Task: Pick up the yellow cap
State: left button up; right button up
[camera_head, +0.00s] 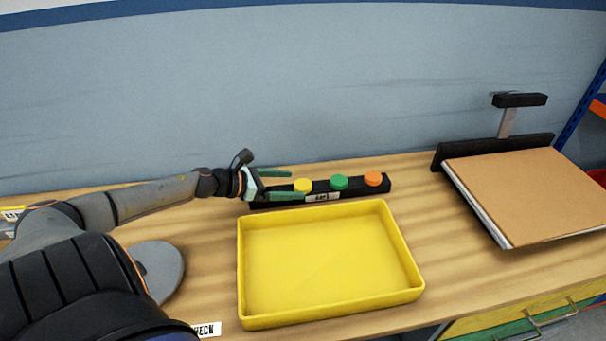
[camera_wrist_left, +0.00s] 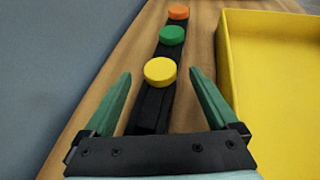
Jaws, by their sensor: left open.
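The yellow cap (camera_head: 303,185) sits on a long black rack, nearest my left gripper in a row with a green cap and an orange cap. My left gripper (camera_head: 291,184) comes in from the left, open and empty. Its green fingers reach on either side of the rack's near end, with the cap close to the fingertips. In the left wrist view the yellow cap (camera_wrist_left: 160,71) lies just ahead of and between the two fingertips, not visibly touched. My right gripper is not in view.
The green cap (camera_head: 339,182) and orange cap (camera_head: 373,179) stand on the black rack (camera_head: 356,191). An empty yellow tray (camera_head: 247,313) lies in front. A brown board (camera_head: 530,190) in a black-framed fixture is at the right. A grey wall (camera_head: 300,80) stands behind.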

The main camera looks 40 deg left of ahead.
aim_at(304, 184)
pick_arm(q)
jog(key=shift+x, duration=1.5)
jog(key=shift+r, duration=0.1)
jog(key=c, duration=1.4)
